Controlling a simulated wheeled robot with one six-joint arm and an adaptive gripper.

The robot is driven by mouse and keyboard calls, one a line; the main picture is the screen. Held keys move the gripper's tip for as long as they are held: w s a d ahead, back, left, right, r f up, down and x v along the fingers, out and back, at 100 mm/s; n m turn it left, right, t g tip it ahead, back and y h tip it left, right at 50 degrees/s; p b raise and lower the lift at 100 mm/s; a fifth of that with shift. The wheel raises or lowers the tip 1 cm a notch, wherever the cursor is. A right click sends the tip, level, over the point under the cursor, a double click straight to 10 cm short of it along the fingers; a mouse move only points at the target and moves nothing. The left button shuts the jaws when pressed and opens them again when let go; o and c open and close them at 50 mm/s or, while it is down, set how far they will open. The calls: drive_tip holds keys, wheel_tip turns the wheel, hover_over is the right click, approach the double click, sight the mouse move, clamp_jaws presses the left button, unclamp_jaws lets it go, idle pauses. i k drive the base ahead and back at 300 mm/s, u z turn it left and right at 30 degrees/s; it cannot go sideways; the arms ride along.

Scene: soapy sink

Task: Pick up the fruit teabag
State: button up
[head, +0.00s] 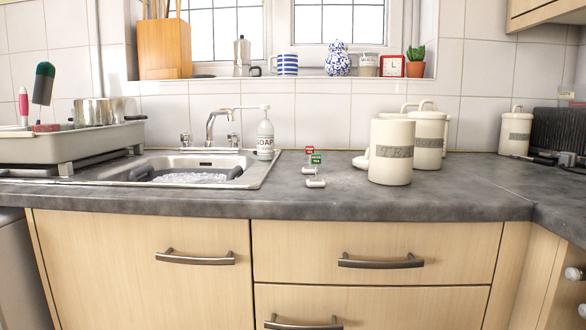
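Two small teabags lie on the grey worktop, right of the sink. One teabag has a red tag (310,150) that stands up, and the other has a green tag (317,159) just in front of it. A white teabag body (316,183) lies nearest the front edge, and another white piece (309,170) lies just behind it. The writing on the tags is too small to read, so I cannot tell which is the fruit teabag. My gripper is not in view.
A cream canister (390,152) stands right of the teabags, with another canister (430,130) behind it. A soap bottle (265,137) stands to their left beside the sink (262,172). The worktop (280,200) in front of the teabags is clear.

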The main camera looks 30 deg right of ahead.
sight(309, 149)
drive_tip(key=u, duration=0.85)
drive_tip(key=i, duration=0.4)
drive_tip(key=z, duration=3.85)
drive_tip(key=k, duration=1.4)
drive_tip(key=u, duration=2.05)
